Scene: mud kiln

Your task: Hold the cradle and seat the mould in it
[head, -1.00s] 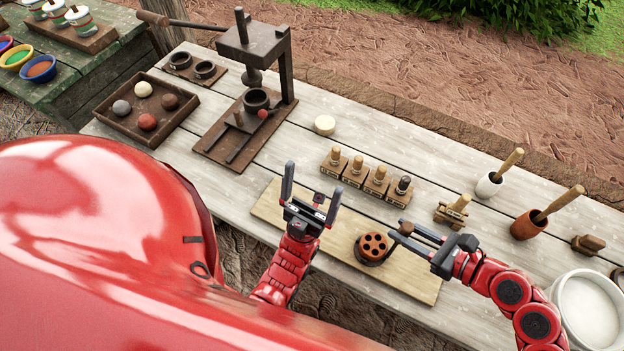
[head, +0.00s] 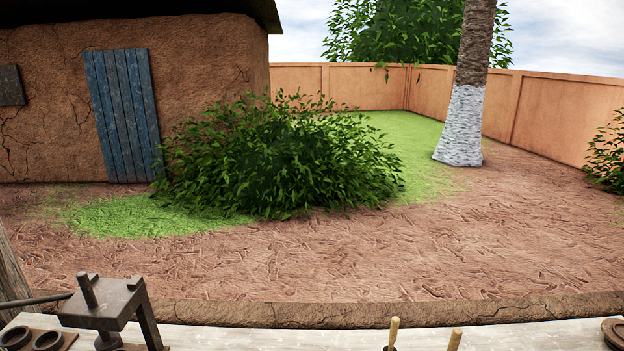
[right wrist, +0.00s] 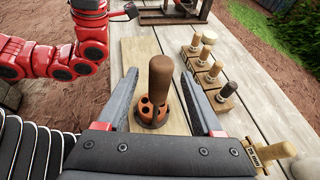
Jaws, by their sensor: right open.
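In the right wrist view, a reddish-brown round piece with several holes (right wrist: 147,110), which looks like the mould, sits within a dark ring (right wrist: 164,122), apparently the cradle, on a pale board (right wrist: 140,57). A brown wooden handle (right wrist: 160,76) rises beside it and hides part of it; I cannot tell which piece it belongs to. My right gripper (right wrist: 161,74) is open, its fingers on either side of the handle, with gaps showing. My left gripper (right wrist: 122,13) is at the top left, away from the mould; its jaws are unclear. The head view shows neither gripper nor mould.
Several wooden-handled stamps (right wrist: 208,55) stand in a row right of the board. A dark press (head: 105,305) stands on the bench at lower left in the head view. Beyond the bench are bare earth, a bush (head: 280,160) and a wall (head: 340,88).

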